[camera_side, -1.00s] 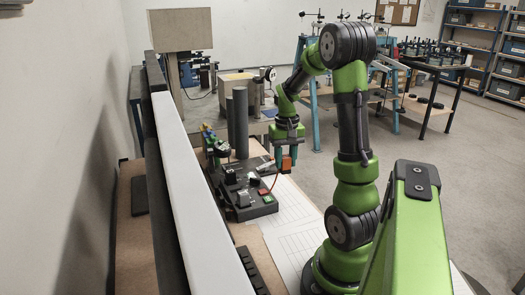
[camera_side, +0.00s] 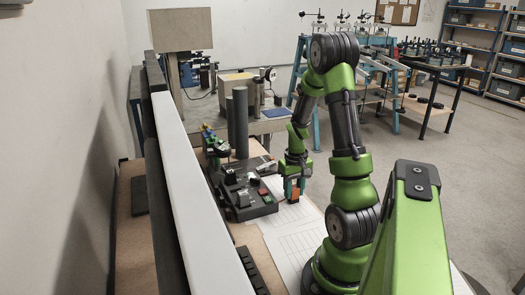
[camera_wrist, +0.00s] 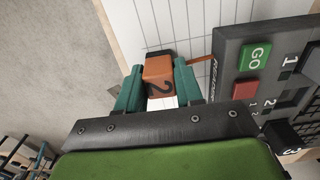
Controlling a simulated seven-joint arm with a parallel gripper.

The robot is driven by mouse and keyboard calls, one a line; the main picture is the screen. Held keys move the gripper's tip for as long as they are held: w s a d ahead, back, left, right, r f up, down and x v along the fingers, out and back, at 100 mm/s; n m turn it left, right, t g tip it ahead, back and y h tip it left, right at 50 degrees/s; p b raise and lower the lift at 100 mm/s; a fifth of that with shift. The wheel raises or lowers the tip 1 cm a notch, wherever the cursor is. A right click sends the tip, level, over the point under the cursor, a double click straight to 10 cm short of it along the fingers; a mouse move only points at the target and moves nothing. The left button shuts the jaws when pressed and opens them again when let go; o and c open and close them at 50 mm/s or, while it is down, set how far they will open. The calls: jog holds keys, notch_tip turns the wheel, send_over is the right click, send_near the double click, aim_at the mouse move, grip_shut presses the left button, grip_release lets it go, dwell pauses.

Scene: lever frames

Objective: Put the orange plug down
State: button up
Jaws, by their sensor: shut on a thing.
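The orange plug (camera_wrist: 159,74), marked with a 2, sits between the two teal fingers of my gripper (camera_wrist: 159,88) in the wrist view. My gripper is shut on it. In the side view the plug (camera_side: 295,195) hangs at the lower end of my gripper (camera_side: 293,188), just right of the dark panel. It is low over the white lined sheet (camera_side: 305,228); I cannot tell if it touches. An orange cable (camera_wrist: 198,60) runs from beside the plug toward the panel in the wrist view.
The dark panel (camera_side: 243,212) stands left of my gripper, with a green GO button (camera_wrist: 256,56), a red button (camera_wrist: 243,87) and numbered sockets. Two dark upright cylinders (camera_side: 241,125) rise behind it. The lined sheet is bare toward the front.

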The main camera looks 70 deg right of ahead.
aim_at(294, 187)
jog(key=shift+f, duration=0.15)
jog(key=o, duration=1)
notch_tip(294, 187, up, 12)
jog(key=w+a+r+n+t, duration=0.1)
jog(key=w+a+r+t, duration=0.15)
jog(key=a, duration=0.35)
jog(key=w+a+r+n+t, duration=0.1)
jog(key=w+a+r, duration=0.3)
jog(key=a, duration=0.3)
jog(key=a+r+n+t, duration=0.1)
jog(key=a, duration=0.5)
jog(key=s+a+r+n+t+y, duration=0.1)
jog(key=a, duration=0.5)
jog(key=s+a+r+n+t+y, duration=0.1)
jog(key=a+r, duration=0.1)
jog(key=a, duration=0.4)
jog(key=shift+r+t, duration=0.1)
jog(key=shift+t, duration=0.25)
